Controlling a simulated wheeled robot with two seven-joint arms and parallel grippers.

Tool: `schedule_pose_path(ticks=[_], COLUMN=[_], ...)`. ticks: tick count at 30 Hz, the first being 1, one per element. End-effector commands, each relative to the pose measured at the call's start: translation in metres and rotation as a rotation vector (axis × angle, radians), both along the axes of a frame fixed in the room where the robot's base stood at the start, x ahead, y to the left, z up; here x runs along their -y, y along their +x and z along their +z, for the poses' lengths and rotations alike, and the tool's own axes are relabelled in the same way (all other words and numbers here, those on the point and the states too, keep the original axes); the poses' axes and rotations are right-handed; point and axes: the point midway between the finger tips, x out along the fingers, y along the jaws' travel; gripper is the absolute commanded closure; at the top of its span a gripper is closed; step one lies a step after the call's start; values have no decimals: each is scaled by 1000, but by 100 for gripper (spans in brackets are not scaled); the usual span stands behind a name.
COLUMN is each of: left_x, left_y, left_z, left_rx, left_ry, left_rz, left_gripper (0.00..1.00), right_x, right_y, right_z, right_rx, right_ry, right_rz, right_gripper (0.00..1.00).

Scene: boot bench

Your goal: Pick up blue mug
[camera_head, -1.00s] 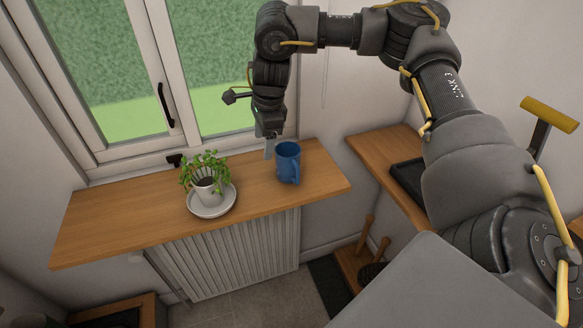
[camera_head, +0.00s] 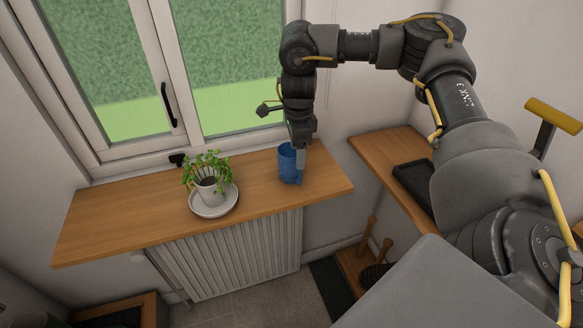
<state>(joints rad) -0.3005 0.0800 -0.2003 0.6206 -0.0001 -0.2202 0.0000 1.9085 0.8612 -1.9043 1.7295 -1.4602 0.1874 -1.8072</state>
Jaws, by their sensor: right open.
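The blue mug (camera_head: 288,165) stands upright on the wooden window shelf (camera_head: 130,213), near its right end. My right gripper (camera_head: 299,158) points down from above at the mug's upper right side. It is open, and one finger shows in front of the mug's rim area. The other finger is hidden, so I cannot tell whether it is inside or behind the mug. The mug's handle is hard to make out now. My left gripper is not in view.
A potted plant (camera_head: 207,176) on a white saucer (camera_head: 214,209) stands on the shelf left of the mug. The window (camera_head: 120,75) with its black handle is behind. A second wooden bench (camera_head: 376,150) with a black tray (camera_head: 412,183) is at the right.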

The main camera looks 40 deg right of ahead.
Motion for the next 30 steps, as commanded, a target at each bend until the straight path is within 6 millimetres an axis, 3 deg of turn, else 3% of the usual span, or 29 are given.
schedule_pose_path(ticks=[12, 21, 30], left_x=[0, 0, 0], left_y=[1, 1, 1], left_z=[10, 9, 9], left_rx=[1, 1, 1], left_ry=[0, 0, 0], left_rz=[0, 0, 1], left_gripper=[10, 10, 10], right_x=[4, 4, 4], right_y=[-2, -1, -1], right_z=[-46, -51, -51], right_rx=[-3, 0, -1], right_ry=[1, 0, 0], right_rz=[-1, 0, 0], right_gripper=[33, 33, 71])
